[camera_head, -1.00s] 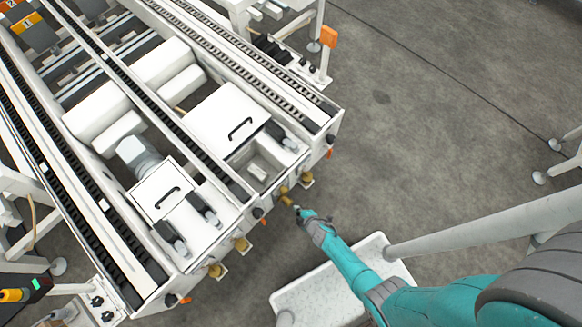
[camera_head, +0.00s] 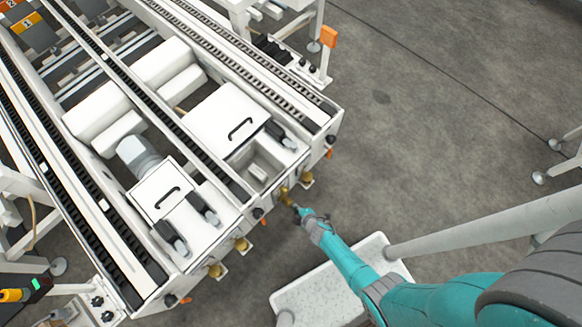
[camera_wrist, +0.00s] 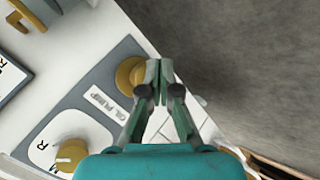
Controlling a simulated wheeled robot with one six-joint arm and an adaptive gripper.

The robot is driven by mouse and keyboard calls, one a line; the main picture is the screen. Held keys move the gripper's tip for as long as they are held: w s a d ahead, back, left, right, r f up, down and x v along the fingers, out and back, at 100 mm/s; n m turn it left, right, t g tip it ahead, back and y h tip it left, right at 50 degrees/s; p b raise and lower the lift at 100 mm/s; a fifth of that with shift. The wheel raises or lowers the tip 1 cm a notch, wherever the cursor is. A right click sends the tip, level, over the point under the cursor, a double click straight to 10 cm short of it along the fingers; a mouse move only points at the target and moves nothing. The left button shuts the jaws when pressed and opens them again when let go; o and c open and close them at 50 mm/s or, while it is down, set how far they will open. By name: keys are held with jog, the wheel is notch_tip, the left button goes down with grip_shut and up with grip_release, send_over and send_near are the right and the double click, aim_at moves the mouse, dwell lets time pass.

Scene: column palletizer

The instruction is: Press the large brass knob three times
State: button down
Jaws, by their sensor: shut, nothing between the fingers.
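A round brass knob (camera_wrist: 129,76) sits on a grey plate labelled OIL PUMP in the wrist view. My gripper (camera_wrist: 160,66) is shut and empty, its fingertips overlapping the knob's right edge, so part of the knob is hidden. I cannot tell whether they touch it. In the head view, my gripper (camera_head: 297,208) is at the machine's front face, beside brass-coloured parts (camera_head: 286,197). A second yellow-brass knob (camera_wrist: 71,151) sits on a white plate marked R, lower left in the wrist view.
The white conveyor machine (camera_head: 225,118) fills the left of the head view. More brass knobs (camera_head: 241,244) line its front edge. A pale slab (camera_head: 325,298) lies below my arm, and a grey pipe (camera_head: 480,222) runs to the right. Grey floor (camera_head: 430,110) is open at upper right.

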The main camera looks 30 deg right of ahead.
jog(key=shift+w+a+r, duration=0.1)
jog(key=shift+w+a, duration=0.15)
jog(key=shift+w, duration=0.7)
dwell(0.7)
jog(key=shift+s, duration=0.1)
jog(key=shift+s+d, duration=0.25)
jog(key=shift+s, duration=0.45)
jog(key=shift+s+d, duration=0.2)
jog(key=shift+s, duration=0.5)
jog(key=shift+s, duration=0.1)
jog(key=shift+s+d, duration=0.25)
jog(key=shift+s, duration=0.5)
jog(key=shift+s+d, duration=0.3)
jog(key=shift+s, duration=0.5)
jog(key=shift+s+d, duration=0.25)
jog(key=shift+s, duration=0.5)
